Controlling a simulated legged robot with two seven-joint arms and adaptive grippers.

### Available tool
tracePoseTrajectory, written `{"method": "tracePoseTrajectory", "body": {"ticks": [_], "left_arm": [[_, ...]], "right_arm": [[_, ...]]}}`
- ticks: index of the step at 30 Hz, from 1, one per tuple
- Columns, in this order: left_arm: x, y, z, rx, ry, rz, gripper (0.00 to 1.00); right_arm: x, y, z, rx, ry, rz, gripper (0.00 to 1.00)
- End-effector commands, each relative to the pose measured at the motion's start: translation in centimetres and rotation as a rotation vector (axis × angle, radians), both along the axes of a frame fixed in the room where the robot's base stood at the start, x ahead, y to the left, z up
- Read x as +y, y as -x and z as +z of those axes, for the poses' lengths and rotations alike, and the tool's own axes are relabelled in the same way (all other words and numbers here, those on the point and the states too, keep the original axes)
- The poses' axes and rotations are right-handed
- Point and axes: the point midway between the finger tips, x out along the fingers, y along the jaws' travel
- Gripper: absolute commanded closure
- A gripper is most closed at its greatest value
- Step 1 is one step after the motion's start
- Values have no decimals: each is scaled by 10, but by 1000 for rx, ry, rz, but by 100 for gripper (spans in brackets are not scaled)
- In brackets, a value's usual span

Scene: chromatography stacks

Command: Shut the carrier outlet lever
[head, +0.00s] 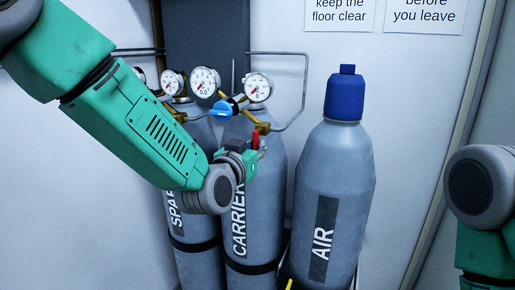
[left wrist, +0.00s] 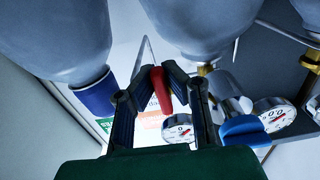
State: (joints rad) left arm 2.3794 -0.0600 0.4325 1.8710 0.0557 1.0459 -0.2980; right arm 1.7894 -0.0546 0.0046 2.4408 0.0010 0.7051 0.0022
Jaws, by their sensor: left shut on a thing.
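The carrier outlet lever (head: 255,139) is a small red handle on the brass fitting above the grey cylinder labelled CARRIER (head: 264,205). My left gripper (head: 249,152) is at this lever in the head view, coming from the left and below. In the left wrist view the red lever (left wrist: 160,90) stands between the two dark fingers of the left gripper (left wrist: 160,76), which are shut on it. The lever's base is partly hidden by the gripper. My right gripper is out of view; only part of its arm shows at the right edge.
A blue knob (head: 221,109) and several dial gauges (head: 258,87) sit close around the lever. The AIR cylinder (head: 350,180) with its blue cap (head: 345,97) stands to the right. The SPARE cylinder (head: 194,235) is at the left. Thin pipes run along the wall.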

Motion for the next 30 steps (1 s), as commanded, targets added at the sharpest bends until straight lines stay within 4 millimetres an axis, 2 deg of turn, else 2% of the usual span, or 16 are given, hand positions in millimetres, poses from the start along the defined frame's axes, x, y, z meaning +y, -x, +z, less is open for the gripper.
{"method": "tracePoseTrajectory", "body": {"ticks": [1, 2, 3, 4, 13, 17, 30], "left_arm": [[-1, 1, -1, 1, -3, -3, 100], [-1, 1, -1, 1, -3, -4, 90], [-1, 1, -1, 2, -2, -4, 76], [-1, 1, -1, 2, -2, -4, 69], [-1, 1, 0, 1, 0, -3, 69], [2, 9, 0, 1, 0, -3, 69], [28, 91, -1, 3, -1, -4, 69]], "right_arm": [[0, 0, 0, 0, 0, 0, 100], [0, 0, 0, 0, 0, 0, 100], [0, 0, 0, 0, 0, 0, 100], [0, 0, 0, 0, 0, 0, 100], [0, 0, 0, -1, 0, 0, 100], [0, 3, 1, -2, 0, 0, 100], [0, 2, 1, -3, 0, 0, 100]]}}
